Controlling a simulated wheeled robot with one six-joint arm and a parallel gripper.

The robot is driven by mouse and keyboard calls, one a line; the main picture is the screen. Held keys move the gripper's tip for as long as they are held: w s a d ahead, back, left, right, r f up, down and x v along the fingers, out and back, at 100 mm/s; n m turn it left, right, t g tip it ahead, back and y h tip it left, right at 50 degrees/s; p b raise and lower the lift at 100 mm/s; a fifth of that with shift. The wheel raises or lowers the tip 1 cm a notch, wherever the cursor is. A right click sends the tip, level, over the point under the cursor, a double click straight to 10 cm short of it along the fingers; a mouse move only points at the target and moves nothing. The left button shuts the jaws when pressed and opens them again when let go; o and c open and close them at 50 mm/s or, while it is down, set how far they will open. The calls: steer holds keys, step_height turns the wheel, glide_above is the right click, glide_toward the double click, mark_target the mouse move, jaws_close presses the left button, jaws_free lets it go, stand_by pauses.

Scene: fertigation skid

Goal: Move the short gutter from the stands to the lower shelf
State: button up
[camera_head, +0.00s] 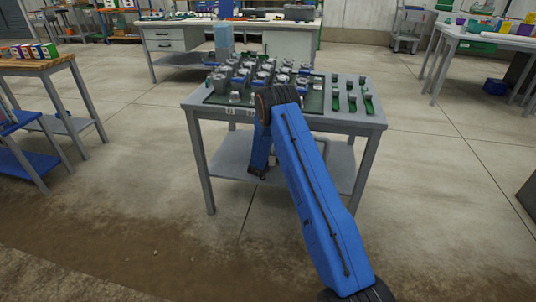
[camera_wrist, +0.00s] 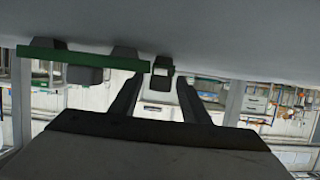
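A grey table (camera_head: 370,122) stands ahead of me with a bare-looking lower shelf (camera_head: 228,155). Short green strips (camera_head: 351,103) carrying small grey pieces lie at the right of its top. I cannot tell which green piece is the short gutter. My gripper, at the end of my blue arm, is low at the table's front and mostly hidden in the head view. In the wrist view my gripper (camera_wrist: 160,82) is open, its dark fingers apart with background showing between them.
A dark green tray with several grey fittings (camera_head: 262,75) fills much of the tabletop, beside a translucent blue container (camera_head: 224,42). A wooden bench (camera_head: 35,66) stands left and a white-topped table (camera_head: 490,38) right. The floor between is clear.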

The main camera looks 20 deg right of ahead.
steer(key=shift+r, duration=0.15)
steer(key=v, duration=1.2)
steer(key=shift+w, duration=0.1)
steer(key=s+a+r+n+y, duration=0.1)
steer(key=s+a+r+y, duration=0.15)
steer(key=r, duration=0.55)
steer(key=s+a+r+n+y, duration=0.15)
steer(key=s+a+r, duration=0.25)
steer(key=r, duration=0.4)
steer(key=s+a+r+y, duration=0.2)
steer(key=s+a+r, duration=0.1)
steer(key=r, duration=0.6)
steer(key=s+a+r+n+g+y, duration=0.1)
steer(key=s+a+r+g+y, duration=0.1)
steer(key=s+r, duration=0.6)
steer(key=s+a+r+n+g, duration=0.1)
steer(key=s+r, duration=0.2)
steer(key=s, duration=0.8)
steer(key=s+a+r+n+g, duration=0.1)
steer(key=s+r, duration=0.2)
steer(key=s, duration=0.7)
steer(key=s+d+f+n+g, duration=0.1)
steer(key=s+d+g, duration=0.1)
steer(key=s, duration=2.2)
steer(key=shift+d+f+g, duration=0.15)
steer(key=shift+d+g, duration=0.25)
steer(key=shift+d, duration=0.1)
